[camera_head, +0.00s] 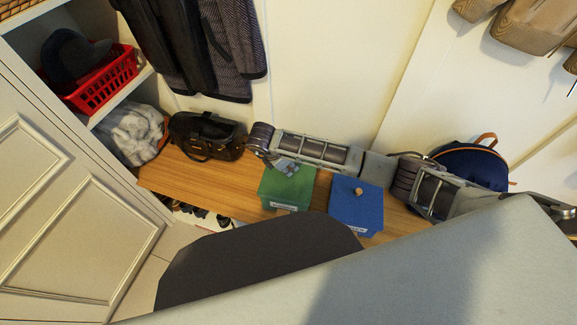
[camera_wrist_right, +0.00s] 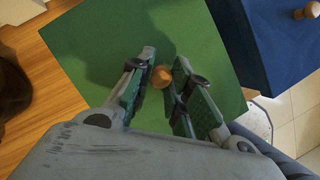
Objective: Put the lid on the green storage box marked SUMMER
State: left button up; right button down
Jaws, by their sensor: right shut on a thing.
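The green storage box (camera_head: 283,205) stands on the wooden bench, with a white label on its front that is too small to read. Its green lid (camera_wrist_right: 205,45) fills much of the right wrist view, a flat square with a round wooden knob (camera_wrist_right: 161,76). My right gripper (camera_head: 287,168) is above the green box, its fingers pointing down. In the right wrist view the gripper (camera_wrist_right: 160,86) has its fingers on either side of the knob, shut on it. I cannot tell whether the lid rests fully on the box. My left gripper is not in view.
A blue box (camera_head: 355,210) with a wooden-knobbed lid stands close to the right of the green one. A black bag (camera_head: 207,136) is to the left on the bench (camera_head: 215,183), and a navy backpack (camera_head: 470,165) to the right. Bare bench lies left of the green box.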

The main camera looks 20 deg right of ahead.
jog(key=shift+f, duration=0.25)
jog(key=shift+f, duration=0.1)
dwell(0.5)
jog(key=shift+f+b, duration=0.7)
jog(key=shift+f, duration=0.05)
dwell(1.6)
jog(key=c, duration=1.2)
grip_release()
jog(key=shift+c, duration=0.2)
jog(key=shift+o, duration=0.3)
jog(key=o, duration=0.4)
jog(key=shift+r, duration=0.1)
